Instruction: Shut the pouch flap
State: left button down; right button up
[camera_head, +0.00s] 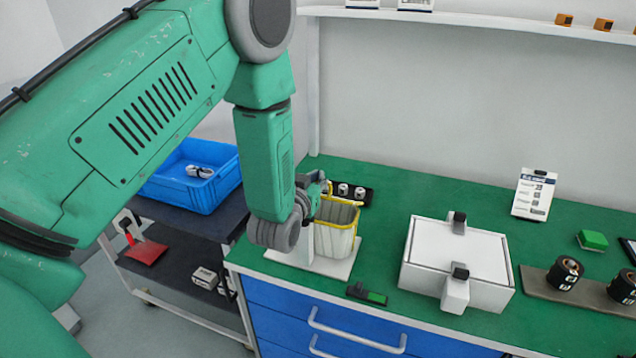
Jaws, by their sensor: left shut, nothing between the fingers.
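The pouch (338,240) is pale with yellow edging and stands on a white base plate (338,266) on the green bench top. Its upper part shows a yellowish area like an open mouth; I cannot clearly make out the flap. My left gripper (318,190) is shut and empty at the pouch's upper left edge, and my wrist hides the pouch's left side. I cannot tell whether the fingers touch it. My right gripper is not in view.
A white box (428,243) with black-tipped latches stands right of the pouch. A small black and green item (367,295) lies at the bench front. A dark tray (354,193) with small cylinders is behind the pouch. Black rollers (564,273) are farther right. A blue bin (180,190) stands left.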

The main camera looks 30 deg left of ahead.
pick_arm(q)
jog(key=shift+s+d+f+b, duration=0.3)
jog(key=shift+s+f, duration=0.1)
jog(key=shift+s, duration=0.15)
jog(key=shift+s+f+b, duration=0.45)
jog(key=shift+f, duration=0.1)
jog(key=shift+s+f+b, duration=0.3)
jog(key=shift+s, duration=0.05)
jog(key=shift+s+d, duration=0.1)
